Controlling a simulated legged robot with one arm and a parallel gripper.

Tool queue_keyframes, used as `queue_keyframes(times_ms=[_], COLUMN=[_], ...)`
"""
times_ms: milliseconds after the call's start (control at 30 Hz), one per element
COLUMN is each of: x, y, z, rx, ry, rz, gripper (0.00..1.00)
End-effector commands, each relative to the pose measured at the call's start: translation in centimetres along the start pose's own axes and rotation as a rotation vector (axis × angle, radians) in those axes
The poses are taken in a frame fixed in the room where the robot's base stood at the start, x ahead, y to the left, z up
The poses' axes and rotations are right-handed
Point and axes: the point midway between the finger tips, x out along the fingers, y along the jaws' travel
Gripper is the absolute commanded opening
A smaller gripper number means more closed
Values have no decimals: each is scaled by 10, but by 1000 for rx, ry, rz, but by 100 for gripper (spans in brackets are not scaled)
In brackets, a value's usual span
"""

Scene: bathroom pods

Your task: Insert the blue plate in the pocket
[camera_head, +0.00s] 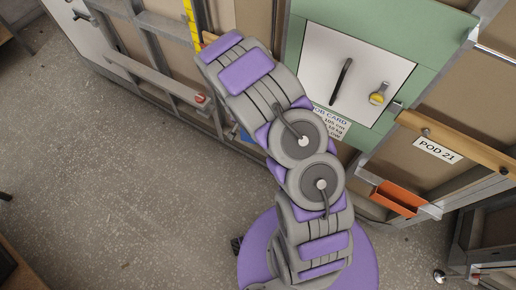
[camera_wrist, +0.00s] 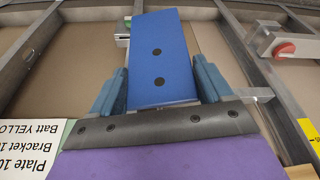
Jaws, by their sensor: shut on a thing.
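The blue plate (camera_wrist: 163,65) is a flat blue rectangle with two dark holes, seen in the wrist view. My gripper (camera_wrist: 158,84) is shut on it, with a blue-grey finger at each side, and the plate reaches out past the fingertips, slightly tilted. In the head view my arm hides most of the gripper; a small blue patch (camera_head: 245,134) shows beside the arm, close to the wall frame. Behind the plate's far end a small metal bracket (camera_wrist: 123,34) is partly hidden. I cannot tell for sure which part is the pocket.
Metal wall framing (camera_head: 161,72) runs along the pod wall. A latch with a red knob (camera_wrist: 283,47) is at upper right in the wrist view. A green panel with a white door (camera_head: 353,60), a wooden rail (camera_head: 455,140) and an orange tray (camera_head: 397,198) are at right. The floor (camera_head: 100,170) at left is clear.

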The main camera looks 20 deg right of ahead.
Motion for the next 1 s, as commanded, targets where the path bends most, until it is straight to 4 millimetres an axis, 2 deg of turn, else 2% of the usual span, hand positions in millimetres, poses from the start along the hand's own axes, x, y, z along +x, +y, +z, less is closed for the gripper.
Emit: queue_keyframes(times_ms=[33, 100, 300, 500, 1000], x=[25, 46, 76, 87, 88], y=[15, 27, 46, 53, 54], z=[18, 31, 52, 62, 64], rx=[33, 81, 163, 195, 199], ry=[8, 34, 79, 96, 103], rz=[26, 41, 60, 68, 67], gripper=[37, 37, 37, 37, 37])
